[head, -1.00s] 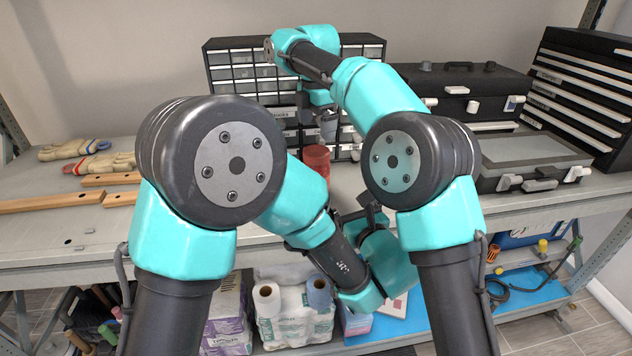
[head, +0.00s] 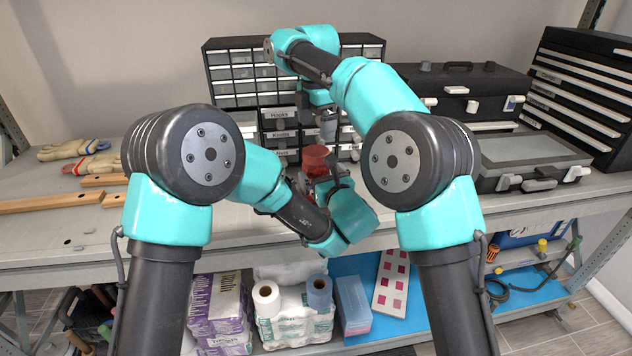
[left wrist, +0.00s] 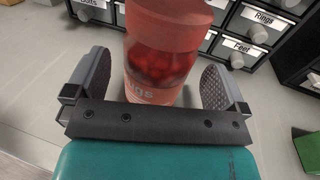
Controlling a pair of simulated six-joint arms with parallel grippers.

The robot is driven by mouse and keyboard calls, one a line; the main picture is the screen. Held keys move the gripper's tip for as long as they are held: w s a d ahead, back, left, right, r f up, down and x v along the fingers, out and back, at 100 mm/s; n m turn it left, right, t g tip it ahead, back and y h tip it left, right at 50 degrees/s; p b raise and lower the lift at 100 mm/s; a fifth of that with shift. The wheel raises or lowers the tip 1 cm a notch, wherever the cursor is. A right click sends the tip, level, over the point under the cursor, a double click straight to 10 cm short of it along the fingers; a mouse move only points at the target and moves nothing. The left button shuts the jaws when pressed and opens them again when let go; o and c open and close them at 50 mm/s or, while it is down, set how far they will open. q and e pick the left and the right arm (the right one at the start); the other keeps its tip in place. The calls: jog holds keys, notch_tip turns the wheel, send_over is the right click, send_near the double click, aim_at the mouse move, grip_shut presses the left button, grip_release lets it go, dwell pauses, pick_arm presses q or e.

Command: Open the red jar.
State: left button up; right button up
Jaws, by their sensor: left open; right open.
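The red jar (head: 317,160) stands upright on the workbench in front of the drawer cabinet. It has a red lid, and its translucent body shows red contents in the left wrist view (left wrist: 160,62). My left gripper (head: 318,180) is low at the near side of the jar. In the left wrist view its open fingers (left wrist: 154,80) are on either side of the jar's body, with gaps beside it. My right gripper (head: 326,128) points down above the jar, open and empty. Its fingertips are small and partly unclear in the head view.
A black drawer cabinet (head: 235,72) with labelled drawers stands right behind the jar. Black tool cases (head: 455,82) stand to the right. Gloves (head: 72,150) and wooden bars (head: 55,202) lie at the left. A lower shelf holds paper rolls and packages.

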pick_arm(q)
jog(key=shift+x, duration=1.5)
